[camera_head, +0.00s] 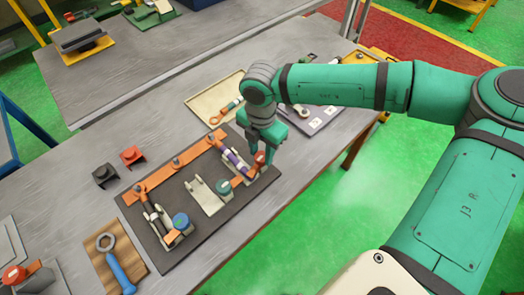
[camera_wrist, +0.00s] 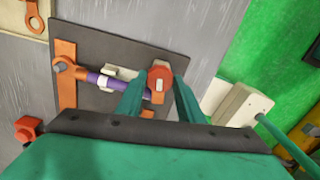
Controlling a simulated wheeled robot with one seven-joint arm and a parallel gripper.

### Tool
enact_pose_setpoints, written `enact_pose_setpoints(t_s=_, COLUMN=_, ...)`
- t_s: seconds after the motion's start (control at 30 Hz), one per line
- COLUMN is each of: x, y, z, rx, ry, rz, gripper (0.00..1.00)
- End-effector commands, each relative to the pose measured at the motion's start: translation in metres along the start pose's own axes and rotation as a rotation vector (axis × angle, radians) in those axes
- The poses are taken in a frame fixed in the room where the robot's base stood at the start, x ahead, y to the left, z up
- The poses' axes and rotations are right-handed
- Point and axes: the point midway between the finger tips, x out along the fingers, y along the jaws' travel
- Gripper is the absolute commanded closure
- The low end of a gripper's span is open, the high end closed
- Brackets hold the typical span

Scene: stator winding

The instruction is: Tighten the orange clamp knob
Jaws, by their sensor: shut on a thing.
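The orange clamp knob (camera_head: 260,157) is at the right end of the dark fixture plate (camera_head: 215,232). In the wrist view the knob (camera_wrist: 161,82) sits between my two green fingertips. My gripper (camera_head: 261,163) points down over it and is shut on it; the fingers hide part of its sides. A purple-banded rod (camera_head: 236,160) lies just left of the knob, and it also shows in the wrist view (camera_wrist: 115,87). An orange bar (camera_head: 160,180) runs along the plate's far side.
A blue knob (camera_head: 181,221) and a teal knob (camera_head: 222,187) stand on the same plate. A black block (camera_head: 105,176) and a red block (camera_head: 132,156) lie left of it. A blue-handled wrench (camera_head: 119,270) lies at the front left. A beige tray (camera_head: 205,103) is behind.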

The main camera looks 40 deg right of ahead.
Motion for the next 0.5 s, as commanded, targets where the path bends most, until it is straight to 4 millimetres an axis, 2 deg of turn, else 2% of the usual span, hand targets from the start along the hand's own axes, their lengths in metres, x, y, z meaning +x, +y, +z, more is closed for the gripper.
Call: enact_pose_setpoints(t_s=0.5, x=-0.0006, y=0.0027, z=-0.0015, rx=0.055, ry=0.000, rz=0.004, gripper=0.88)
